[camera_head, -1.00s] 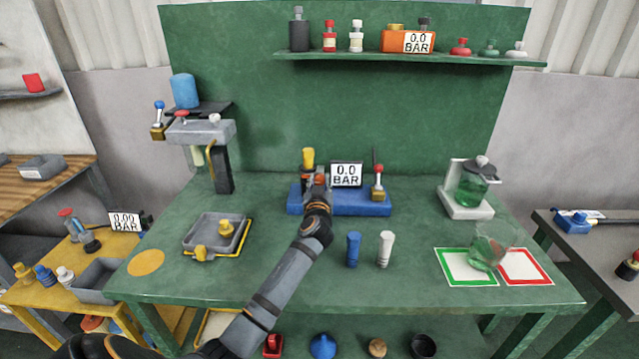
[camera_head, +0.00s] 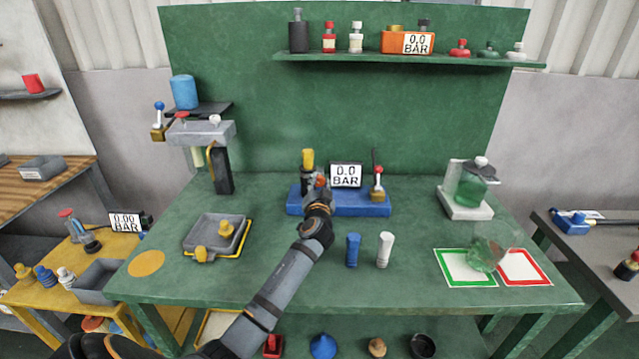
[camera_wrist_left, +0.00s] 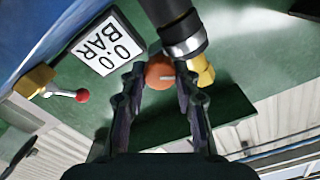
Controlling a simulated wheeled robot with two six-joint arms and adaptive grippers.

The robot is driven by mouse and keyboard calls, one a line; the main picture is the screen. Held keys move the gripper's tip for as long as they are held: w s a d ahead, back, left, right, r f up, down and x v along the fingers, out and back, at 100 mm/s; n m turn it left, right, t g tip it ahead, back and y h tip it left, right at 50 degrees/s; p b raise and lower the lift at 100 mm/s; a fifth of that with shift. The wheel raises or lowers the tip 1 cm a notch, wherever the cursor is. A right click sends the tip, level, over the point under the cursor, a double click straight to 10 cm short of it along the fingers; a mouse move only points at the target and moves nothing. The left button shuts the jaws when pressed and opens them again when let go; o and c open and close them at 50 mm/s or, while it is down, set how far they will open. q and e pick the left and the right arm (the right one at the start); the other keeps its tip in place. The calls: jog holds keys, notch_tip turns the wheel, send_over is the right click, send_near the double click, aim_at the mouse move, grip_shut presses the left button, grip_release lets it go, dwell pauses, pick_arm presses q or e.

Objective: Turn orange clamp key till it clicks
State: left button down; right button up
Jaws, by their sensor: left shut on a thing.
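The orange clamp key (camera_wrist_left: 160,72) shows as a round orange knob with a pale mark, between my left fingertips in the left wrist view. My left gripper (camera_wrist_left: 160,84) is shut on it. In the head view my left gripper (camera_head: 319,187) reaches to the blue base (camera_head: 350,205) at the back middle of the green bench and hides most of the key. A yellow-topped post (camera_head: 307,160) stands just left of the gripper. A gauge reading 0.0 BAR (camera_head: 345,175) stands to its right. My right gripper is not in view.
A red-knobbed lever on a brass valve (camera_head: 378,185) stands at the base's right end. A blue cylinder (camera_head: 353,250) and a white cylinder (camera_head: 385,250) stand in front. A grey tray (camera_head: 206,238) lies left, a glass (camera_head: 487,252) right.

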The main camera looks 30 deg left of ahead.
pick_arm(q)
jog(key=m+p, duration=0.1)
jog(key=m, duration=0.4)
jog(key=shift+d+f+m, duration=0.1)
jog(key=shift+m, duration=0.3)
dwell(0.4)
jog(key=c, duration=1)
grip_release()
jog(key=v, duration=1.2)
jog(key=shift+f, duration=0.1)
